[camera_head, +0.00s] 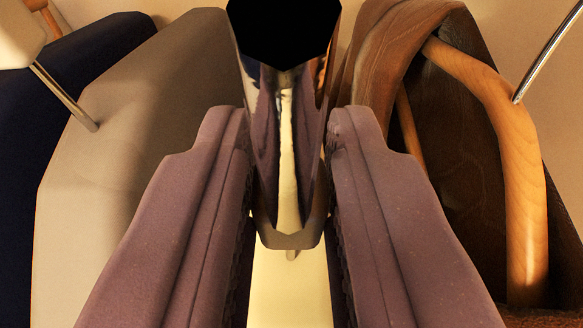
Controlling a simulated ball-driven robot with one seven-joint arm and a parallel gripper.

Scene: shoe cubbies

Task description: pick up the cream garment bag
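A large cream-beige panel (125,150) at the left looks like the garment bag. It is smooth, with a rounded top, and a thin metal rod meets its upper left part. My gripper (285,125) comes up from the bottom edge as two mauve fingers with dark ribbed inner sides. The fingers stand apart. The left finger covers the right part of the panel; whether they touch is unclear. A shiny, mirror-like piece (290,90) with a black top shows between the fingertips; I cannot tell what it is or whether it is touched.
A navy item (90,50) stands at the far left, partly behind the beige panel. At the right is a brown leather-like item (462,165) with a curved wooden bar (515,160) and a metal rod (548,52). A bright cream surface (288,290) shows between the fingers below.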

